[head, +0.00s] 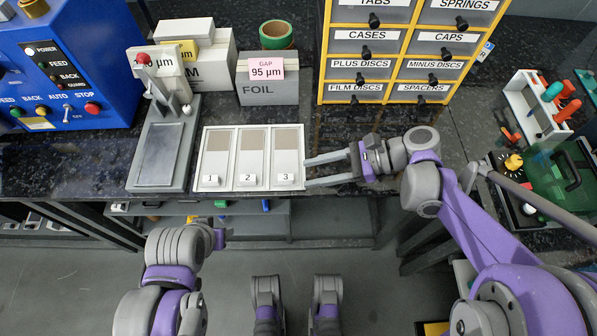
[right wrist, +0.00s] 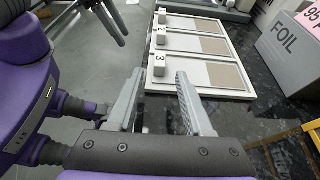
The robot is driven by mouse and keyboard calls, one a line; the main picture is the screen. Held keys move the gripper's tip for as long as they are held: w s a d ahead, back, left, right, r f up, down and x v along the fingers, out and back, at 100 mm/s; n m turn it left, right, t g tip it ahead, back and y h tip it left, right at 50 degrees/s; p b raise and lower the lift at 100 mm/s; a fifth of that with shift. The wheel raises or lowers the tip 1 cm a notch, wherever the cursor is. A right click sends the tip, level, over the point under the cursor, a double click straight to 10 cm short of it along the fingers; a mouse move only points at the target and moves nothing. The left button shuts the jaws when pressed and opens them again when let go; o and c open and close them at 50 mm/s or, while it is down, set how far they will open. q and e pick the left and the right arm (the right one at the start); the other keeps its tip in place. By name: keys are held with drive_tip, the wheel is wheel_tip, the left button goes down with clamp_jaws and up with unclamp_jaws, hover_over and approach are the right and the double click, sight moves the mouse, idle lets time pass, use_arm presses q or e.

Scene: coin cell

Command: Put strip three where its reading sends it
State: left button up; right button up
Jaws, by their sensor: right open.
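Strip three (head: 286,155) is a flat pale strip with a grey-brown far end, lying in the right lane of a white three-lane tray (head: 249,128). A white block marked 3 (head: 286,179) is at its near end; the block also shows in the right wrist view (right wrist: 160,64). Strips one (head: 217,155) and two (head: 252,155) lie in the other lanes. My right gripper (head: 308,173) is open and empty, its fingers pointing left at the tray's right edge near block 3. It also shows in the right wrist view (right wrist: 160,80).
A grey FOIL box (head: 268,92) carries a pink "GAP 95 µm" card (head: 265,69). Other labelled boxes (head: 203,72) stand left of it. A grey lever device (head: 160,150) sits left of the tray. A yellow drawer cabinet (head: 392,75) is behind right. Dark counter between tray and cabinet is clear.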

drive_tip(key=v, duration=0.7)
drive_tip(key=shift+p, duration=0.35)
